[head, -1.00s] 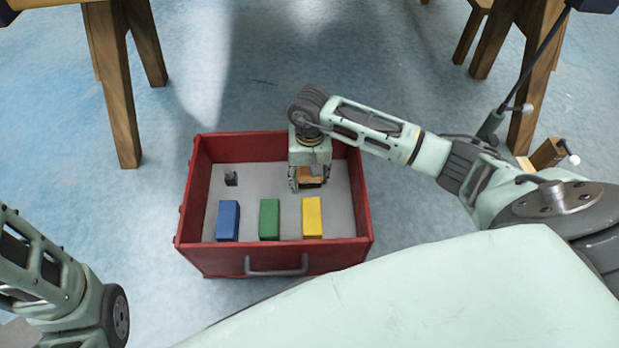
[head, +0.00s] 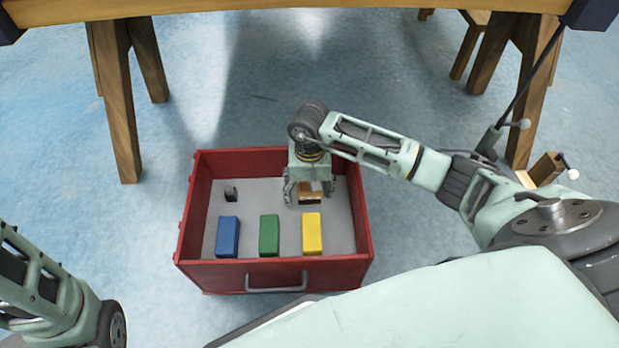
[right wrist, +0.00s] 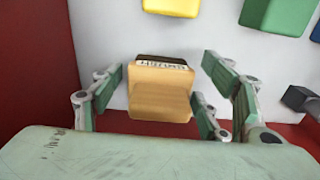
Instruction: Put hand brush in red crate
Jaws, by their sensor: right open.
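The hand brush (head: 311,198) is a small light-wood block with a dark bristle strip, inside the red crate (head: 275,275) near its far right. In the right wrist view the brush (right wrist: 160,95) lies between my spread fingers, with a visible gap on each side. My right gripper (head: 308,190) reaches down into the crate from above and is open; its fingers also frame the brush in the right wrist view (right wrist: 163,78). The gripper partly hides the brush in the head view. Only part of my left arm shows at the lower left, without its gripper.
A blue block (head: 228,237), a green block (head: 269,236) and a yellow block (head: 312,234) stand along the crate's near side. A small dark item (head: 231,194) is at its far left. A wooden trestle frame (head: 280,8) stands beyond; the blue floor between is clear.

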